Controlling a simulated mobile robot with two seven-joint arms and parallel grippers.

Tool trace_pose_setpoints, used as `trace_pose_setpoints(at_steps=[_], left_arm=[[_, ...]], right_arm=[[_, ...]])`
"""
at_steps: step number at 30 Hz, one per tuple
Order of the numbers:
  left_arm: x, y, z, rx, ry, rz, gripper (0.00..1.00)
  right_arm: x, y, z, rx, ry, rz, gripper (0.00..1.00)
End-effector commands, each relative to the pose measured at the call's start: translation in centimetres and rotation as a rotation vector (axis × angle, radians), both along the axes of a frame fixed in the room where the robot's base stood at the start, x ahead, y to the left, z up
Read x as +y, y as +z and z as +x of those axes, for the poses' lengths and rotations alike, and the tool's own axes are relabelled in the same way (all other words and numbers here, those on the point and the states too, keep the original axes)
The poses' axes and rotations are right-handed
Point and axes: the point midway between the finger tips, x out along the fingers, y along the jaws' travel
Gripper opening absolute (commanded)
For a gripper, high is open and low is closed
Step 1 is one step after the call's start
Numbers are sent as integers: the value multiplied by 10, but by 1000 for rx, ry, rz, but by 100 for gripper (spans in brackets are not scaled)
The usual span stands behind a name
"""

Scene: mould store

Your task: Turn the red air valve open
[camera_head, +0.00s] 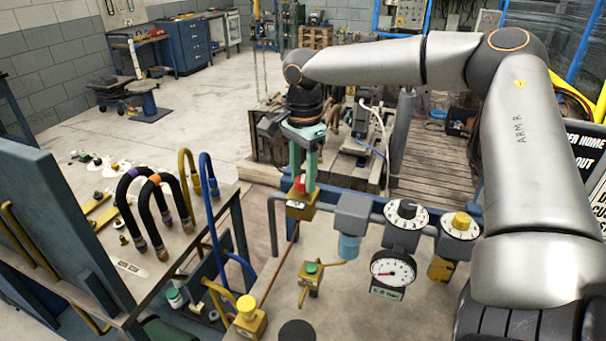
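The red air valve (299,184) is a small red knob on a brass block (300,204), at the left end of the grey pipework in the middle of the view. My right gripper (304,182) points down over it, with its two pale green fingers apart and their tips at the height of the knob. The fingers partly hide the knob. I cannot tell whether they touch or grip it. My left gripper is not in view.
Right of the valve are a blue-grey filter unit (350,218), dials (406,213), a pressure gauge (393,269) and a yellow knob (461,221). Green (311,267) and yellow (247,304) valves sit nearer. Black hoses (148,218) arch over the bench at left.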

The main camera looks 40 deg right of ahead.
Motion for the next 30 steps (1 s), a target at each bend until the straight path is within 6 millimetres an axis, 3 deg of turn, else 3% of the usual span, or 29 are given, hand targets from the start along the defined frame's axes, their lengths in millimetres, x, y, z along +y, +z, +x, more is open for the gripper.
trace_pose_setpoints(at_steps=[1,11,23,30], left_arm=[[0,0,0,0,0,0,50],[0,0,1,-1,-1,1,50],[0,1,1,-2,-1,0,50],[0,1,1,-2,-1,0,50]], right_arm=[[0,0,0,0,0,0,35],[0,0,0,0,0,0,0],[0,1,0,-1,39,0,0],[0,1,0,-1,178,0,0]])
